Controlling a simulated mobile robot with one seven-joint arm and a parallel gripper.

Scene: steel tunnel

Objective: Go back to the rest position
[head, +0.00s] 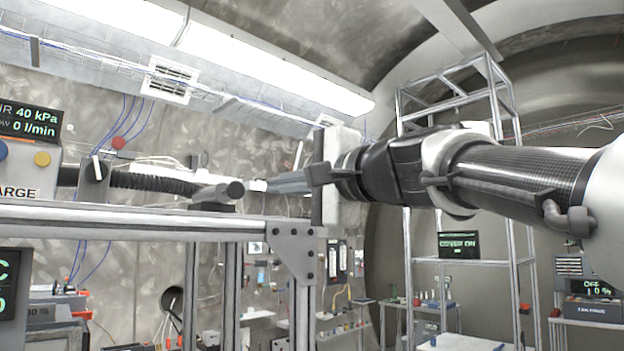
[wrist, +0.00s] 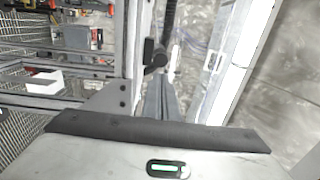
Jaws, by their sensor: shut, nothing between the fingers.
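My gripper (head: 268,186) is in the middle of the head view, at the end of my arm, which reaches in from the right. Its grey fingers point left and are shut with nothing between them. In the wrist view my gripper (wrist: 158,80) shows as two grey fingers side by side. A black corrugated hose (head: 150,181) with a dark end piece (head: 234,189) lies just left of the fingertips in the head view. In the wrist view the dark end piece (wrist: 157,57) appears close to the fingertips; I cannot tell whether they touch.
A metal frame (head: 130,222) with a corner plate (head: 292,250) stands below and left of my gripper. A control box (head: 30,170) sits at the left. A tall rack (head: 408,270) stands behind my arm. Benches with small items line the back.

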